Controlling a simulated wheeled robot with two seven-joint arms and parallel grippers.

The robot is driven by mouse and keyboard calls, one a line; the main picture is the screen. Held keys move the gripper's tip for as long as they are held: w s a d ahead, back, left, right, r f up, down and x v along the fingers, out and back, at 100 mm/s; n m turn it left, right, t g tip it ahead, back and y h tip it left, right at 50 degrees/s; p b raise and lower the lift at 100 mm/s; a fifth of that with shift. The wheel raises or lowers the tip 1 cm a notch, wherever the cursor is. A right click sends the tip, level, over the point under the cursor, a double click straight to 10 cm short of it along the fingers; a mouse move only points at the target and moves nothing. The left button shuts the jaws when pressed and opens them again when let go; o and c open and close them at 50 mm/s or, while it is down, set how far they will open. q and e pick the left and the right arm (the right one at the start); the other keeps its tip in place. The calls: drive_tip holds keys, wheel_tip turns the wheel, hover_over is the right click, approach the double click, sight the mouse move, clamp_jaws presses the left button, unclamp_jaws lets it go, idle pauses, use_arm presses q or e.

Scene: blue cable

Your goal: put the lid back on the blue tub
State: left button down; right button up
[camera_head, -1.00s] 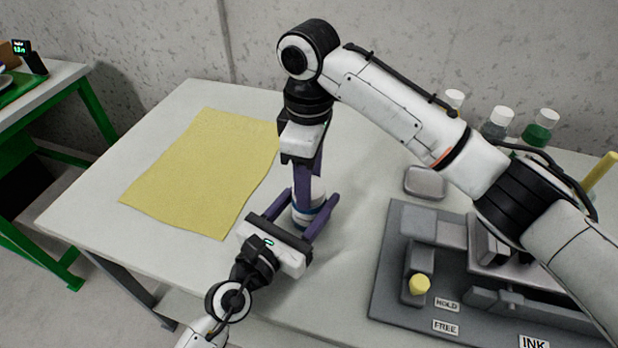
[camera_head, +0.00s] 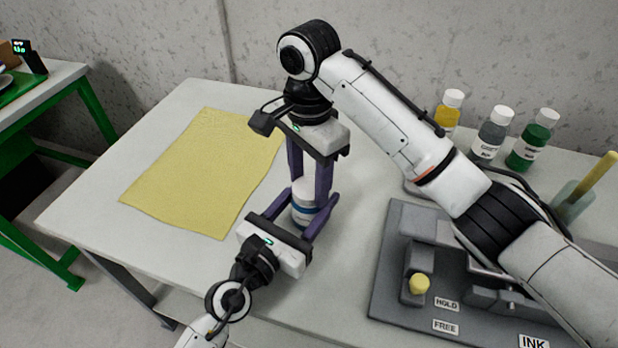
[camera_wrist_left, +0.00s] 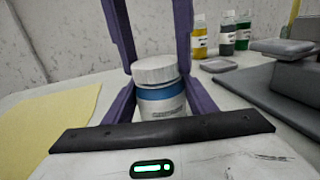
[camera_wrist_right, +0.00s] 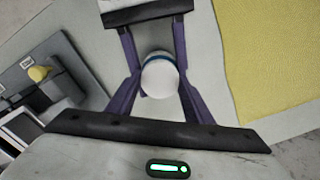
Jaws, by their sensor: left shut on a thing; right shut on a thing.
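The blue tub (camera_head: 305,214) is a small white tub with a blue band, upright on the table; it also shows in the left wrist view (camera_wrist_left: 162,103). The white lid (camera_wrist_left: 155,70) sits on its top with no clear gap visible; from above, the lid (camera_wrist_right: 160,78) covers the mouth. My left gripper (camera_head: 308,214) is shut around the tub's body, low over the table. My right gripper (camera_head: 309,186) points straight down and is shut on the lid, its purple fingers on either side. Whether the lid is fully tight cannot be told.
A yellow sheet (camera_head: 205,172) lies to the left. A grey fixture (camera_head: 392,290) with a yellow knob (camera_head: 419,285) stands right. My right arm spans above the table's right side.

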drive_tip(key=o, duration=1.2)
drive_tip(key=shift+r, duration=0.1)
wheel_tip(320, 180, up, 12)
drive_tip(key=shift+f, duration=0.1)
use_arm(q)
drive_tip(key=c, duration=0.7)
unclamp_jaws()
